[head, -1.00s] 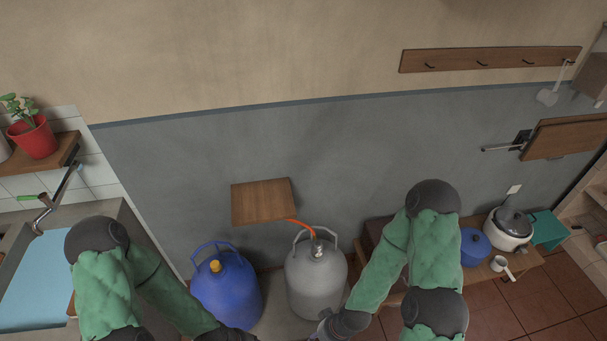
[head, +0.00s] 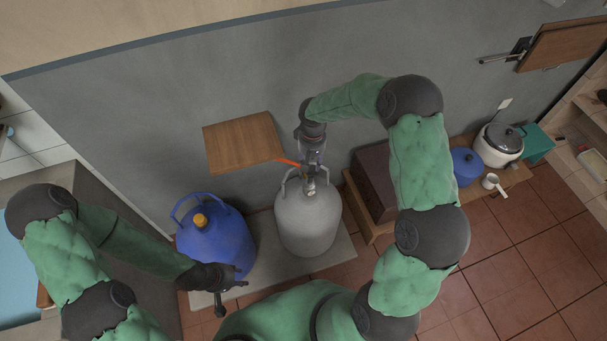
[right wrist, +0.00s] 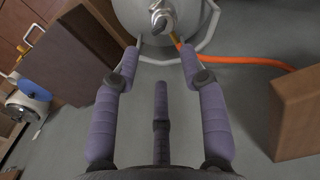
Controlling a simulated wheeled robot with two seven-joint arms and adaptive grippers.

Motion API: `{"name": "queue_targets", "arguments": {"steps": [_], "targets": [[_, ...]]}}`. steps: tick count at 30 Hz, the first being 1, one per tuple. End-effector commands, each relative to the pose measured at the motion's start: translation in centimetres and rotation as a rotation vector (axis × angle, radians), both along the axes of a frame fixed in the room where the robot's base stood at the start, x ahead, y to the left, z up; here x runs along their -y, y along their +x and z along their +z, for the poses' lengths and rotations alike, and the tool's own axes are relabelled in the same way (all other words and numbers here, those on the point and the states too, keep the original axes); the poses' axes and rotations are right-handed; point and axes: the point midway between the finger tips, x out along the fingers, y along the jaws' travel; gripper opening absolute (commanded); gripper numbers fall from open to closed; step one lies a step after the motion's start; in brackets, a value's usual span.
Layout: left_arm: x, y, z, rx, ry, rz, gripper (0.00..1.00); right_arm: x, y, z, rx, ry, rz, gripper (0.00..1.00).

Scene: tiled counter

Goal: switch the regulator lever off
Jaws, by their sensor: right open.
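The grey gas cylinder (head: 308,222) stands upright on a low slab, with the metal regulator (head: 310,186) on its top. An orange hose (head: 287,161) runs from the regulator. My left gripper (head: 232,292) is open and empty in front of the blue cylinder.
A blue cylinder (head: 214,240) with a yellow cap stands left of the grey one. A wooden board (head: 243,142) sticks out from the wall close to my right gripper. A brown box (head: 377,182) stands on a low bench to the right, with pots (head: 467,166) farther along.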

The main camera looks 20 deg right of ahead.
Motion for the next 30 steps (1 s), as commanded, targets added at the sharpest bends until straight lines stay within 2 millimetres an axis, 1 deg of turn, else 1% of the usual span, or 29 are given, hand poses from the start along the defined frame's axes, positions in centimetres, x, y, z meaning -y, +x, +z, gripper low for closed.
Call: {"name": "queue_targets", "arguments": {"steps": [2,5,15,18,24,30], "targets": [[0.0,0.0,-0.2,-0.001,0.0,0.0,0.4,0.2,0.0,-0.3,-0.002,-0.005,-0.001,0.43],[0.0,0.0,-0.5,-0.001,0.0,0.0,0.4,0.1,0.0,-1.4,-0.003,-0.004,0.0,0.43],[0.0,0.0,-2.6,-0.001,0.0,0.0,0.4,0.1,0.0,-7.4,-0.004,-0.002,-0.001,0.43],[0.0,0.0,-3.0,0.0,0.0,0.0,0.4,0.1,0.0,-8.8,-0.002,-0.003,0.001,0.43],[0.0,0.0,-3.5,0.0,0.0,0.0,0.4,0.1,0.0,-10.4,0.0,-0.002,-0.001,0.43],[0.0,0.0,-3.6,0.0,0.0,0.0,0.4,0.1,0.0,-10.7,0.0,-0.002,-0.001,0.43]]}}
